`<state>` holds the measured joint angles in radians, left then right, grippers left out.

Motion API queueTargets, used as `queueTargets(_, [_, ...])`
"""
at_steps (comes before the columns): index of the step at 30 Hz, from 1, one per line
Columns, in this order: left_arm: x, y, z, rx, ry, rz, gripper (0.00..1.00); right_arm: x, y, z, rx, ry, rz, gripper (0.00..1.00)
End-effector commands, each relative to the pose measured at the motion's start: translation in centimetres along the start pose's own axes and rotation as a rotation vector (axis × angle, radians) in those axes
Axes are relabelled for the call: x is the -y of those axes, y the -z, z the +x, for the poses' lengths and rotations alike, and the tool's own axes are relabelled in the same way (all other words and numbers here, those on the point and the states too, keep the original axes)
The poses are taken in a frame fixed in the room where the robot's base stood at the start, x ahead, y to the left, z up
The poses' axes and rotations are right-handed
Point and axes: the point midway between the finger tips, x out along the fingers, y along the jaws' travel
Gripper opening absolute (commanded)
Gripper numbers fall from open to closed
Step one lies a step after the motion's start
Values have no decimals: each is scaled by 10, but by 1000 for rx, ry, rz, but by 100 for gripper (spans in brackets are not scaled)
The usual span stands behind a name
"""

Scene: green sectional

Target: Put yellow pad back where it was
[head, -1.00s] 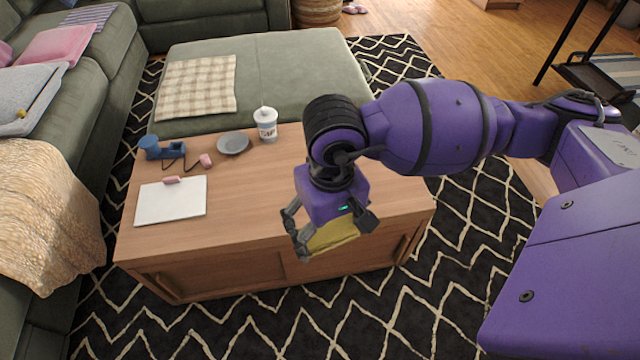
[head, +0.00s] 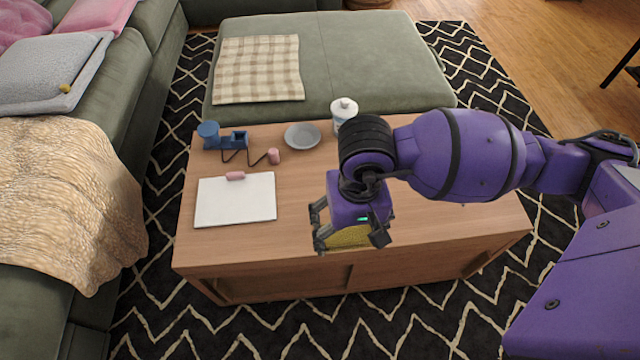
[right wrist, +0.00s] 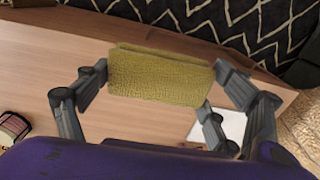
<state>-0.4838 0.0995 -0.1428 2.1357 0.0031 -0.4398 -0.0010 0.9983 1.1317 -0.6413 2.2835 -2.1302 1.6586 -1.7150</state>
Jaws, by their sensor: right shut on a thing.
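The yellow pad (right wrist: 160,78) is a flat, textured piece held between the fingers of my right gripper (right wrist: 160,88) in the right wrist view. In the head view the pad (head: 347,237) shows partly below my purple right gripper (head: 350,233), over the front part of the wooden coffee table (head: 300,210). My right gripper is shut on the pad. The gripper and wrist hide part of the pad in the head view; I cannot tell its exact height above the table. My left gripper is not in view.
On the table are a white pad (head: 235,203) with a pink piece, a blue object (head: 222,138) with a cord, a grey dish (head: 302,136) and a white container (head: 343,111). A green ottoman (head: 370,60) stands behind. The table's left front is clear.

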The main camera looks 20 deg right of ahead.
Motion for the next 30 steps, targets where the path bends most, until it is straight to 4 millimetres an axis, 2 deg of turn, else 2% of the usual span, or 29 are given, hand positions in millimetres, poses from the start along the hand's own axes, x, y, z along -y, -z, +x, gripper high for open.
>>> queueTargets(5, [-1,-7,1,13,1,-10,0,7,16,4,-3,3,31,61])
queueTargets(8, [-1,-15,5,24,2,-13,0,13,36,14,-2,3,36,61])
queueTargets(15, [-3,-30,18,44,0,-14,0,31,92,42,0,4,35,61])
queueTargets(18, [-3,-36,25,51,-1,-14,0,36,107,63,3,3,34,61])
queueTargets(23, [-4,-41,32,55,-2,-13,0,41,126,83,0,2,34,61])
queueTargets(30, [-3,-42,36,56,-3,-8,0,44,136,94,-3,2,32,61])
